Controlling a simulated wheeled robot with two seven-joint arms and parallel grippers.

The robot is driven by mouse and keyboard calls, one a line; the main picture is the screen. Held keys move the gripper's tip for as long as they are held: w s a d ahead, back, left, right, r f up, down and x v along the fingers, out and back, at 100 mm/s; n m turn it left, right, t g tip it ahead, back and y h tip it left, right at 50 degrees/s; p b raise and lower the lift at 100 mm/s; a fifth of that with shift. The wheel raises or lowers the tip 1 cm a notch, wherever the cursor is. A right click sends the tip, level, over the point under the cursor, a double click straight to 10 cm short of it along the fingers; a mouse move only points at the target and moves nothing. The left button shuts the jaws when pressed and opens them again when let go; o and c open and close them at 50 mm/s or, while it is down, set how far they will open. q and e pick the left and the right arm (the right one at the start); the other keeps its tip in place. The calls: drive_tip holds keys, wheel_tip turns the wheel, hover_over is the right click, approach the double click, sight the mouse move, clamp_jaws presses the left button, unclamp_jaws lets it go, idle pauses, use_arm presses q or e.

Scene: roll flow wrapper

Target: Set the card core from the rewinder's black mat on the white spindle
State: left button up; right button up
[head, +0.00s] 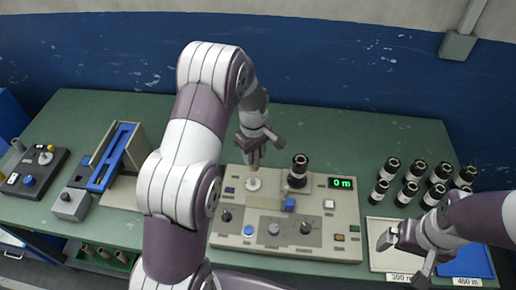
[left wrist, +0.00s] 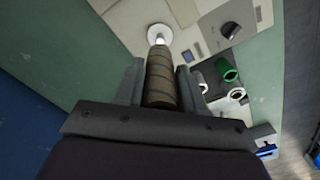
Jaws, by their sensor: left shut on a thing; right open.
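The brown card core (left wrist: 163,80) is held between the fingers of my left gripper (left wrist: 160,88). In the head view the core (head: 255,158) hangs below my left gripper (head: 254,143), roughly upright, over the white spindle (head: 253,184) on the rewinder (head: 285,225). In the left wrist view the core's far end points at the white spindle (left wrist: 159,35), whose round base and short post show beyond it. I cannot tell whether the post has entered the core. My right gripper (head: 404,256) is open and empty at the front right.
A black roll (head: 298,172) stands on the rewinder beside the spindle, near the green "0 m" display (head: 342,183). Several black rolls (head: 409,180) stand at the right, behind a white tray (head: 384,235) and a blue tray (head: 474,263). A blue-topped device (head: 112,158) stands left.

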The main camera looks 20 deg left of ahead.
use_arm(q)
wheel_tip(320, 180, down, 4)
drive_tip(key=b, duration=0.3)
drive_tip(key=shift+a+f+b, duration=0.1)
drive_tip(key=shift+f+b, duration=0.1)
drive_tip(key=shift+b, duration=0.15)
drive_tip(key=shift+a+f, duration=0.1)
drive_tip(key=shift+f, duration=0.25)
drive_tip(key=shift+r, duration=0.1)
drive_tip(key=shift+f, duration=0.4)
drive_tip(key=shift+f, duration=0.1)
idle(0.4)
